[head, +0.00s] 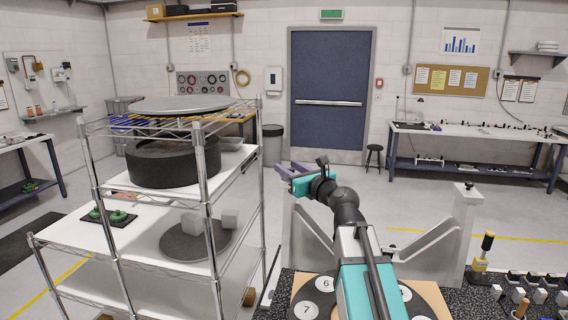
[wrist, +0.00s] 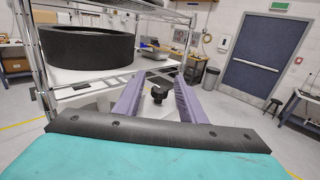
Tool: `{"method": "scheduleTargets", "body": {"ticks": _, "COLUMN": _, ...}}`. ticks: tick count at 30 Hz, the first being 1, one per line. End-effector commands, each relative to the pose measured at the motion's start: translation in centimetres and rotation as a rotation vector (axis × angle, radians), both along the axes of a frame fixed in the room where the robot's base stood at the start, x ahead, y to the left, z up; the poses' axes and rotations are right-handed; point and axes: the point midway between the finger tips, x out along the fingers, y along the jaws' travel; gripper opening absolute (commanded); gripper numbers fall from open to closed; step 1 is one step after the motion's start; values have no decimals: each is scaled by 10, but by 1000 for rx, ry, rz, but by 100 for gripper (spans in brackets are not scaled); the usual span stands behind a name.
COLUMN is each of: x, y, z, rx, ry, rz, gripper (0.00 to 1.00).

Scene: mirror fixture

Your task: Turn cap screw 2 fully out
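In the wrist view, my gripper (wrist: 159,80) has its two purple fingers apart. A black knob-headed screw (wrist: 158,93) on a white support shows between them, with gaps visible at both sides. I cannot read a number on it. In the head view, my gripper (head: 285,169) is above the left side of the white mirror fixture (head: 440,250) and hides that post's top. A small dark cap screw (head: 468,185) sits on the right post, away from my gripper.
A wire rack (head: 205,190) at left holds a large black ring (head: 160,165). Numbered discs (head: 325,284) lie at the front. The floor behind the fixture is mostly clear.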

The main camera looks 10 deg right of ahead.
Motion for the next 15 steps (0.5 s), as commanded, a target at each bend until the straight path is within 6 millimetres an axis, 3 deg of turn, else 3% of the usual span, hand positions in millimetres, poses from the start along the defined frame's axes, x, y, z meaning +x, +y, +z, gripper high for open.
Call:
{"method": "scheduleTargets", "body": {"ticks": 6, "x": 21, "y": 7, "z": 2, "rx": 0, "ry": 1, "rz": 1, "gripper": 37}}
{"method": "scheduleTargets", "body": {"ticks": 15, "x": 28, "y": 10, "z": 0, "rx": 0, "ry": 0, "rz": 0, "gripper": 37}}
